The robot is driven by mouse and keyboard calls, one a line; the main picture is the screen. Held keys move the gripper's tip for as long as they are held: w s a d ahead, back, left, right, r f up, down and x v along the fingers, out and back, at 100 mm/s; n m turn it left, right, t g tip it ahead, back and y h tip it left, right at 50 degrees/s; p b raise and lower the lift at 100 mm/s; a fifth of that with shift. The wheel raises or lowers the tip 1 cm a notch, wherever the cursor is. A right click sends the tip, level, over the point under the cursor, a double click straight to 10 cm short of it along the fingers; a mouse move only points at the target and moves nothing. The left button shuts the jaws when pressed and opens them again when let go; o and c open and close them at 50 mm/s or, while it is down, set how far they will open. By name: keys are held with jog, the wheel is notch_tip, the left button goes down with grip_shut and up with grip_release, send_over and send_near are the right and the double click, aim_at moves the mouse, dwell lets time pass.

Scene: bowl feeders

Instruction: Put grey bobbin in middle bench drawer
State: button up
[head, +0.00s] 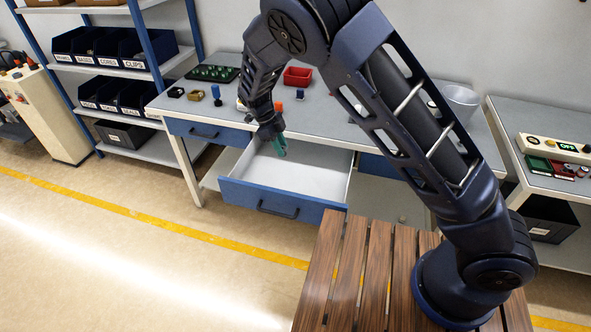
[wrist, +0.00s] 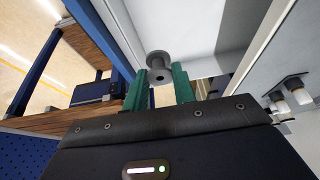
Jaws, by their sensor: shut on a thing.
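My gripper (head: 281,146) has green fingers and hangs over the open middle bench drawer (head: 262,198), near its left rear part. The drawer has a blue front, a dark handle and a pale interior that looks empty in the head view. In the wrist view my gripper (wrist: 158,88) is shut on the grey bobbin (wrist: 159,62), a spool with a round flange and a dark centre hole. The drawer's pale floor (wrist: 185,25) shows behind the bobbin. I cannot make out the bobbin in the head view.
The benchtop (head: 325,110) holds a red bin (head: 297,76), a dark tray (head: 213,73), a pale bowl (head: 460,100) and several small parts. A closed drawer (head: 205,132) is at left. Shelves with labelled bins (head: 96,47) stand behind. A slatted wooden surface (head: 345,270) is in front.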

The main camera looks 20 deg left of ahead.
notch_tip(320, 180, down, 20)
jog(key=shift+r, duration=0.25)
dwell(0.4)
jog(key=shift+f, duration=0.1)
jog(key=o, duration=0.9)
jog(key=shift+v, duration=6.15)
